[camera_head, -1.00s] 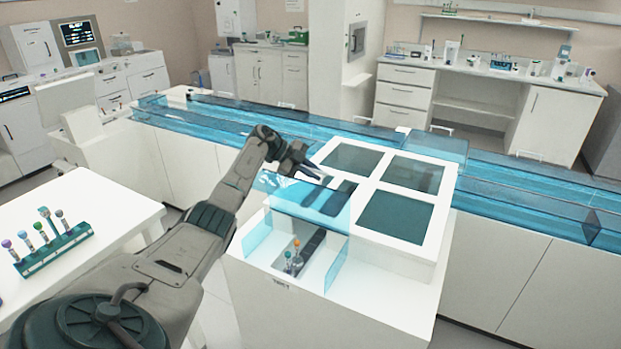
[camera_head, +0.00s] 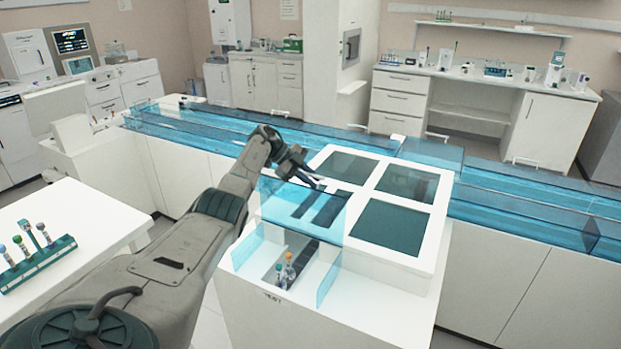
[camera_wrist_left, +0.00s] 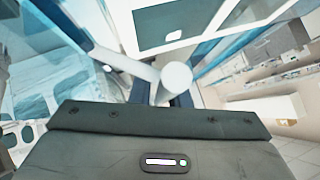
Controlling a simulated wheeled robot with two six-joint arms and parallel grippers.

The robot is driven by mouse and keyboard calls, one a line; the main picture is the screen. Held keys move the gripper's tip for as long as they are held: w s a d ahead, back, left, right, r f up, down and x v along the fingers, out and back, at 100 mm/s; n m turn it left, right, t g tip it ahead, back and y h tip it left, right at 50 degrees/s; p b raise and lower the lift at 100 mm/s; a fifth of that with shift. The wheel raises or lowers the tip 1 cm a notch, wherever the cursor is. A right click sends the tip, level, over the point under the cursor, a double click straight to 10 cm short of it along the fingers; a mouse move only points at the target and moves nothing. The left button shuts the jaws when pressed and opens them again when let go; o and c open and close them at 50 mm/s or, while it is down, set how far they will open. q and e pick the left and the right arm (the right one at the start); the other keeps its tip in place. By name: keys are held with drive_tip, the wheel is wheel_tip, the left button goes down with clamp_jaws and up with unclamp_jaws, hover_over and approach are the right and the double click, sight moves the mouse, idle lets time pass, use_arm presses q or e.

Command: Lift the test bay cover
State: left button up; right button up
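The test bay cover (camera_head: 300,212) is a clear blue panel over the white test bay in the head view, in front of the dark-windowed white panel. My left gripper (camera_head: 318,182) is at the cover's upper edge. In the left wrist view, a pale round bar (camera_wrist_left: 172,82), apparently the cover's handle, sits between the dark fingers, which look closed on it. The fingertips are partly hidden. My right gripper is not in view.
Clear blue side panels (camera_head: 330,275) flank the bay's front. A blue-walled track (camera_head: 215,125) runs behind it. A teal rack with several tubes (camera_head: 38,262) stands on the white table at left. The counter's front right corner is clear.

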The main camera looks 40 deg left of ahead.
use_arm(q)
drive_tip(key=shift+w+f, duration=0.15)
drive_tip(key=shift+w, duration=0.05)
drive_tip(key=shift+s, duration=0.1)
drive_tip(key=b+v, duration=0.3)
drive_tip(key=v, duration=0.7)
drive_tip(key=shift+a+r+b, duration=0.2)
drive_tip(key=shift+r+b, duration=0.1)
drive_tip(key=shift+b, duration=0.1)
drive_tip(key=shift+s, duration=0.1)
